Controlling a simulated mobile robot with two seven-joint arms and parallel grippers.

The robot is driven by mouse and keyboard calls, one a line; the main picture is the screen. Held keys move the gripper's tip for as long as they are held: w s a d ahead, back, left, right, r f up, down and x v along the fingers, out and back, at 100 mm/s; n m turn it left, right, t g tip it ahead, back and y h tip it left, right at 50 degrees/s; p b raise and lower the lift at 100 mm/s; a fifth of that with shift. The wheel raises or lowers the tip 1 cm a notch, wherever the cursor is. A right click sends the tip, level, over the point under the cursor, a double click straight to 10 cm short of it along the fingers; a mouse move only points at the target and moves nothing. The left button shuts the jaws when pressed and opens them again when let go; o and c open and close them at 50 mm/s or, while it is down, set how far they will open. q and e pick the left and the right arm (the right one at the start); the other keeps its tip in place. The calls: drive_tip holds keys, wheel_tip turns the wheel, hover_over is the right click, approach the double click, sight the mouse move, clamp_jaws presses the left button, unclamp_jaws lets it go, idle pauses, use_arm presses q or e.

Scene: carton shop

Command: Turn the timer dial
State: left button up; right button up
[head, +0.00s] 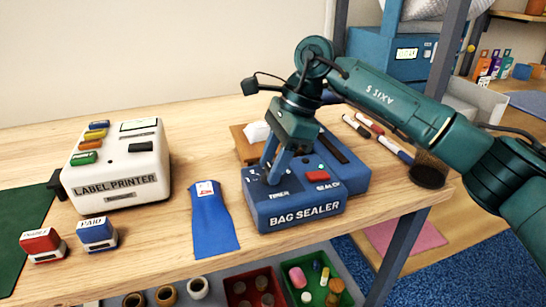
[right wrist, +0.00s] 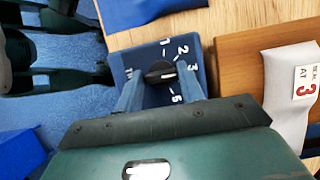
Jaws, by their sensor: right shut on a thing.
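The blue bag sealer (head: 300,208) stands on the wooden table, with TIMER and SEAL lettering on top and a red button (head: 316,176). My right gripper (head: 270,172) reaches down over its timer corner. In the right wrist view the black timer dial (right wrist: 160,72) sits between the two fingers of my right gripper (right wrist: 160,88), which are shut on it. Numbers ring the dial, and a white mark shows on it. The dial is mostly hidden behind the fingers in the head view. My left gripper is not in view.
A white label printer (head: 120,165) stands at the left, with red and blue stamps (head: 97,234) in front. A blue pouch (head: 213,218) lies left of the sealer. Markers (head: 394,149) and a dark brush cup (head: 428,174) are to its right. Bins sit below the table edge.

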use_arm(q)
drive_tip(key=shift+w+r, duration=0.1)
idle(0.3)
use_arm(e)
drive_tip(key=o, duration=1)
use_arm(q)
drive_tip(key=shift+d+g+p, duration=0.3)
drive_tip(key=shift+p, duration=0.25)
use_arm(e)
drive_tip(key=v, duration=1.3)
drive_tip(key=shift+r, duration=0.15)
